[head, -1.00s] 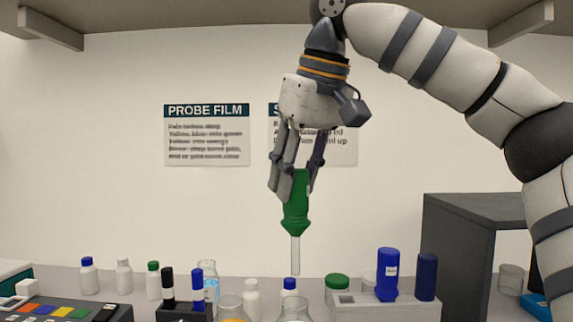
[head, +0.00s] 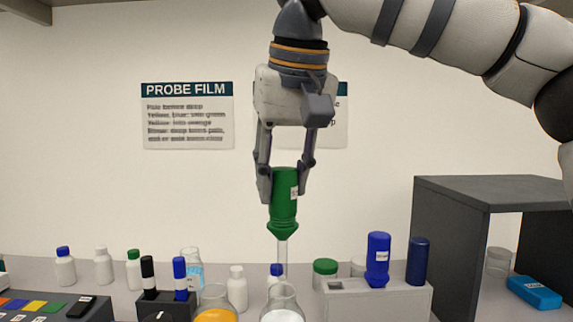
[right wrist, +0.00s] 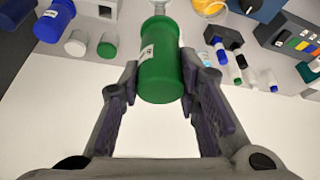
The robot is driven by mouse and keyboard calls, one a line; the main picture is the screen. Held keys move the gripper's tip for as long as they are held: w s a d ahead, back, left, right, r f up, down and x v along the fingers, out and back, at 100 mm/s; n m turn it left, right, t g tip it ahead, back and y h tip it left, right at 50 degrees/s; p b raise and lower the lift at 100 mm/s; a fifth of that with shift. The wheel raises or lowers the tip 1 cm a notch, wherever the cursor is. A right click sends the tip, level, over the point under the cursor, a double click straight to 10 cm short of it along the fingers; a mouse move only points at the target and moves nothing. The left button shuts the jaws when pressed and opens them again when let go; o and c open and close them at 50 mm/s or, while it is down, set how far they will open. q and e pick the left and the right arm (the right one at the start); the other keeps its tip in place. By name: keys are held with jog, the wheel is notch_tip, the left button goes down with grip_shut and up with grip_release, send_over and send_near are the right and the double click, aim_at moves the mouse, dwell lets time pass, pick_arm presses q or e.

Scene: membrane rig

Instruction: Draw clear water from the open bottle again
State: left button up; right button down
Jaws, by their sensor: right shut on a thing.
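My right gripper (head: 286,180) is shut on a green pipette (head: 284,205) and holds it upright, its clear glass tip pointing down. In the right wrist view the fingers (right wrist: 160,85) clasp the pipette's green body (right wrist: 160,62) from both sides. In the head view the tip overlaps the area behind a glass flask (head: 282,303) with pale contents; I cannot tell if it is inside anything. My left gripper is not in view.
A flask of orange liquid (head: 215,312) stands in front. Several small white bottles (head: 103,266) line the back left. A grey rack (head: 345,303) holds a blue pipette (head: 377,258). A dark grey shelf unit (head: 440,240) stands at right. A pen stand (head: 165,306) is front left.

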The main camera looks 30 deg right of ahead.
aim_at(282, 223)
notch_tip(282, 223, down, 2)
jog(key=shift+w+f, duration=0.1)
jog(key=shift+w, duration=0.05)
jog(key=shift+f+p, duration=0.3)
notch_tip(282, 223, down, 4)
jog(key=shift+r, duration=0.25)
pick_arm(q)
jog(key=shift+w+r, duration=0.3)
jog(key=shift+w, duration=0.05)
pick_arm(e)
jog(key=shift+f, duration=0.55)
